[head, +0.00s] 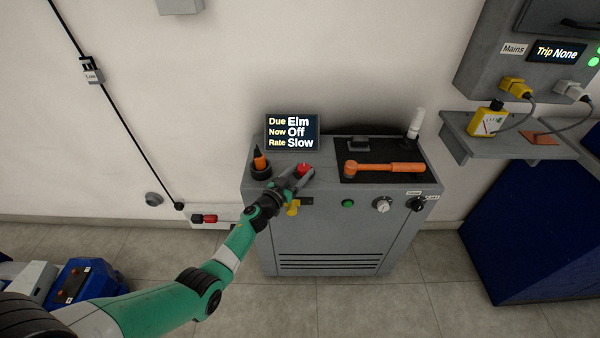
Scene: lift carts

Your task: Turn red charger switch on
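A red knob (303,169) sits on top of the grey charger cabinet (330,235), near its front left; it looks like the red charger switch. My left gripper (298,177) is at this knob, its grey fingers spread apart and partly covering it. I cannot tell whether the fingers touch the knob. A black display (292,132) at the back of the cabinet reads "Due Elm, Now Off, Rate Slow". My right gripper is not in view.
An orange-handled tool (385,167) lies on a black mat. An orange-and-black item (260,163) stands left of the knob. The cabinet front has a green button (348,203) and a white dial (382,204). A grey shelf (470,140) juts out at right.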

